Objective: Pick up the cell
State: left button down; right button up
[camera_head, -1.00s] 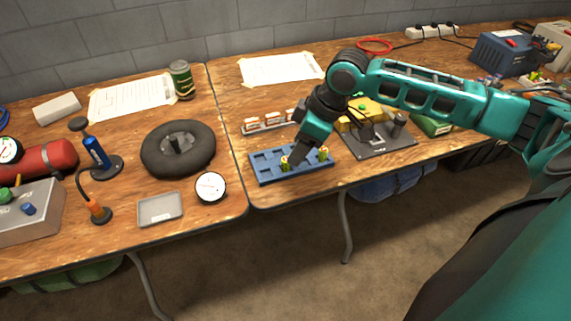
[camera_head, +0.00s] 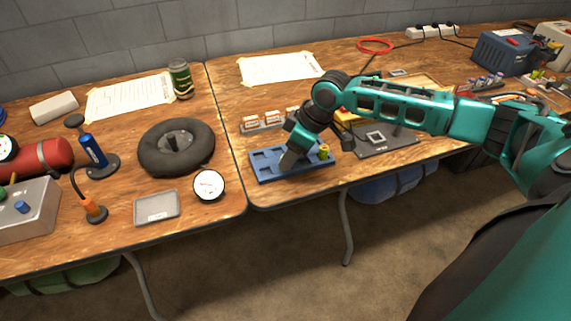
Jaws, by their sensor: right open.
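A blue tray (camera_head: 262,177) with square pockets lies near the front edge of the right-hand table. A small yellow-green cell (camera_head: 324,152) with a reddish top stands upright in its right part. My right gripper (camera_head: 288,163) is open and points down over the tray's front middle, left of that cell. The spot under its fingers is hidden, so I cannot tell whether a cell is between them. My left gripper is not in view.
A rack of orange-and-white cells (camera_head: 262,121) stands behind the tray. A dark plate (camera_head: 399,143) lies to the right. A round gauge (camera_head: 209,185) and a grey dish (camera_head: 157,207) are on the left table. The table's front edge is close below the tray.

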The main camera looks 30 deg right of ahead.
jog(key=shift+x, duration=1.2)
grip_shut()
